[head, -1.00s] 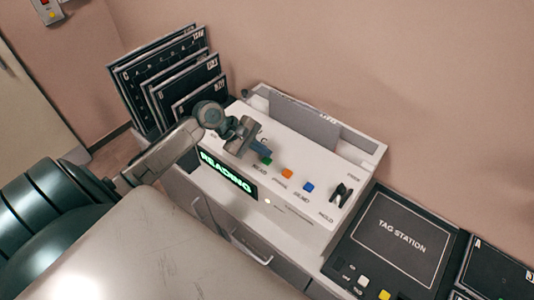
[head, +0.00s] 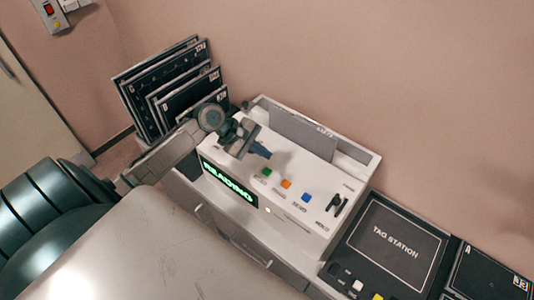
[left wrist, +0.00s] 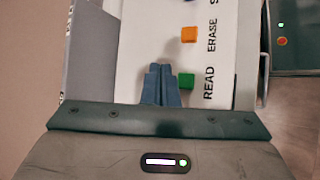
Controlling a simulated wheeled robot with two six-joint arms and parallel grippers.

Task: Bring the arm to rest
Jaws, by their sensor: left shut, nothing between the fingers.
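My left arm reaches in from the left in the head view. Its gripper (head: 262,152) is shut and empty, above the white scan machine (head: 318,232) near the green button (head: 267,172). In the left wrist view the closed blue-grey fingers (left wrist: 161,85) are side by side, beside the green READ button (left wrist: 186,81); I cannot tell the exact height above the panel. The machine's display (head: 229,182) is lit green and seems to say READING. My right gripper is in neither view.
Orange (head: 286,184) and blue (head: 306,197) buttons and a black hold switch (head: 337,203) are on the panel. Dark plates (head: 165,85) stand in a rack behind my wrist. A black tag station (head: 395,238) lies to the right. The wall (head: 400,80) rises behind.

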